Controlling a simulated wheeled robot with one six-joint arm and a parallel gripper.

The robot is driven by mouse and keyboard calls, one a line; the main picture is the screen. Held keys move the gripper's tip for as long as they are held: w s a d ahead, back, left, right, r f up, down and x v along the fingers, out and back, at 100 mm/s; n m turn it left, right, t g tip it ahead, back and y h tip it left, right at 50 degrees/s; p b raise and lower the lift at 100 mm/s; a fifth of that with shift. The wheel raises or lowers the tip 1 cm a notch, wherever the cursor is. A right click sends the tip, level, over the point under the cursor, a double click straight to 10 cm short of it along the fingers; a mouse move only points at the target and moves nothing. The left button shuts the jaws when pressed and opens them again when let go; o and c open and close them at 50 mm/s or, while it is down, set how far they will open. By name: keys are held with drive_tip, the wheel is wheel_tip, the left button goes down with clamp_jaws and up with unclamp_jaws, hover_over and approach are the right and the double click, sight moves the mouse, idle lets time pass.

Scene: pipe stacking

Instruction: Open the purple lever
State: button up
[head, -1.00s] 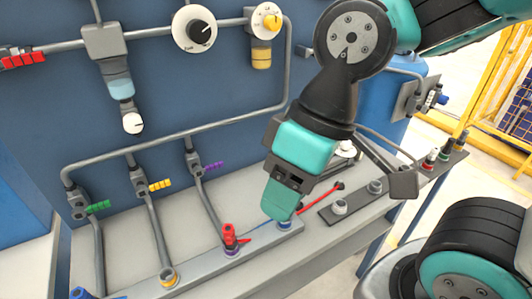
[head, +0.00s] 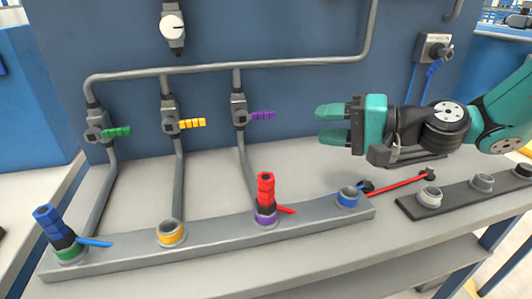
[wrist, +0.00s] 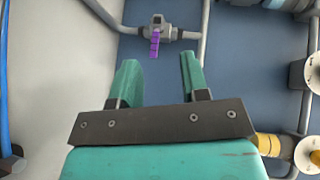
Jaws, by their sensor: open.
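The purple lever (head: 263,115) sticks out to the right from a grey valve (head: 239,110) on a vertical pipe against the blue panel. My gripper (head: 322,124) is to the right of the lever, at about its height, with its teal fingers pointing left towards it. The fingers are open with nothing between them, and a gap separates them from the lever. In the wrist view the purple lever (wrist: 154,45) shows beyond the fingertips, roughly between the two fingers (wrist: 160,72).
A green lever (head: 116,132) and a yellow lever (head: 192,123) sit on pipes to the left. Below, a grey rail (head: 205,243) holds coloured sockets, a red connector (head: 266,190) and a blue connector (head: 52,225). A black strip (head: 455,194) lies at right.

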drive_tip(key=w+d+f+m+t+b, duration=0.2)
drive_tip(key=w+d+f+m+t, duration=0.1)
drive_tip(key=w+f, duration=0.1)
drive_tip(key=p, duration=1.1)
approach(269, 116)
drive_tip(key=x, duration=0.3)
drive_tip(key=shift+m+y, duration=0.3)
drive_tip(key=shift+y, duration=0.1)
drive_tip(key=x, duration=0.8)
drive_tip(key=shift+f+p, duration=0.2)
drive_tip(key=shift+p, duration=0.15)
clamp_jaws()
